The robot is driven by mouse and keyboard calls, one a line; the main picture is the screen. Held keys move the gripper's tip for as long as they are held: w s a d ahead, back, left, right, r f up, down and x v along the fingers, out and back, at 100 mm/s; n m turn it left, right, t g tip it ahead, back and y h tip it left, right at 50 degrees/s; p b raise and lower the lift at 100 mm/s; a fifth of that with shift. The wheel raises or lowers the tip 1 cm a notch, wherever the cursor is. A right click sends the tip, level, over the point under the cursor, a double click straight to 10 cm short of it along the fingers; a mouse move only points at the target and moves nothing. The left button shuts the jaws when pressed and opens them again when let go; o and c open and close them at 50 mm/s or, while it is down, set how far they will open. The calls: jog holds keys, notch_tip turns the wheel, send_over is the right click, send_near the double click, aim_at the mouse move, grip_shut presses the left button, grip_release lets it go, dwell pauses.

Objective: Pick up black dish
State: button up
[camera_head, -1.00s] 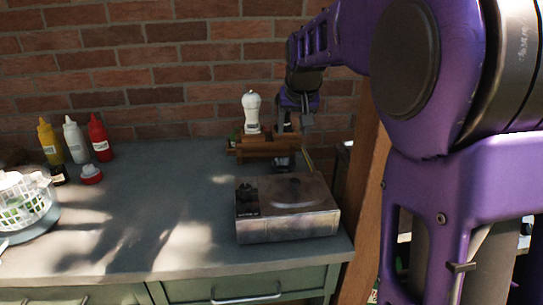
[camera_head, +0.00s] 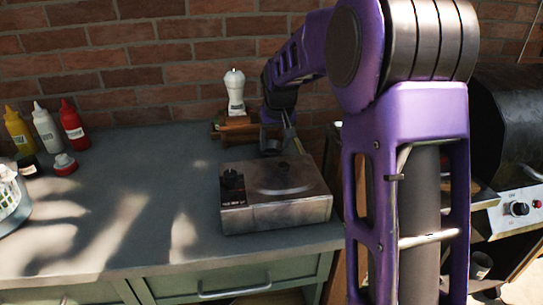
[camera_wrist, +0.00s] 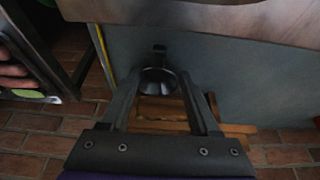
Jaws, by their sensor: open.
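The black dish (camera_wrist: 158,84) is a small round dark bowl with a short handle-like part at its far side, seen in the wrist view on the grey tabletop next to the wooden rack. My gripper (camera_wrist: 160,75) is open, with one finger on each side of the dish in that view; I cannot tell whether they touch it. In the head view my gripper (camera_head: 279,130) hangs over the back of the table, behind the stove. The dish is hard to make out there.
A metal portable stove (camera_head: 277,198) stands in front of my gripper. A white pepper mill (camera_head: 235,92) stands by the wooden rack (camera_head: 232,130) to its left. Sauce bottles (camera_head: 45,130) are at the back left. The table's left middle (camera_head: 140,190) is clear.

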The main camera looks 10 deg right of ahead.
aim_at(274, 155)
jog(key=b+x, duration=0.1)
jog(key=x, duration=0.4)
jog(key=shift+d+f, duration=0.15)
jog(key=shift+f, duration=0.3)
jog(key=shift+r, duration=0.1)
grip_shut()
